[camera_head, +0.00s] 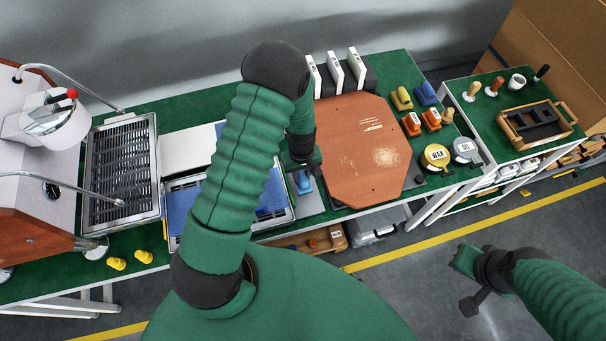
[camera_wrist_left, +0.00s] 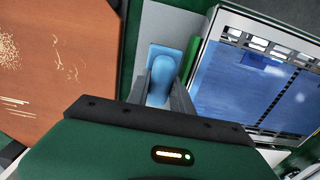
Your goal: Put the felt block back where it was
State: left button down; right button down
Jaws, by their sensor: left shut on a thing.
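A blue block (camera_head: 303,182), seemingly the felt block, is at a narrow grey strip between the wooden board and the blue-bottomed tray. In the left wrist view the block (camera_wrist_left: 161,76) has a rounded light-blue grip on a flatter blue base. My left gripper (camera_head: 305,165) points down over it. Its two fingers (camera_wrist_left: 160,92) are shut on the grip, one on each side. The fingers hide the block's near end. I cannot tell whether its base touches the grey strip (camera_wrist_left: 168,25). My right gripper (camera_head: 468,282) is away from the bench over the floor; its jaws are unclear.
The brown octagonal board (camera_head: 350,155) is right of the block, and the metal-framed tray (camera_wrist_left: 255,80) with a blue bottom is on its other side. A green strip (camera_wrist_left: 192,60) stands beside the tray. Wax and oil tins (camera_head: 436,156) and small blocks are farther right.

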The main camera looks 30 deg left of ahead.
aim_at(302, 176)
pick_arm(q)
jog(key=shift+w+a, duration=0.3)
jog(key=shift+w, duration=0.3)
notch_tip(302, 176, down, 3)
jog(key=shift+s+d+r+p, duration=0.1)
jog(key=shift+p, duration=0.5)
jog(key=shift+f, duration=0.35)
jog(key=shift+d, duration=0.15)
jog(key=shift+f, duration=0.1)
jog(key=c, duration=1.1)
grip_release()
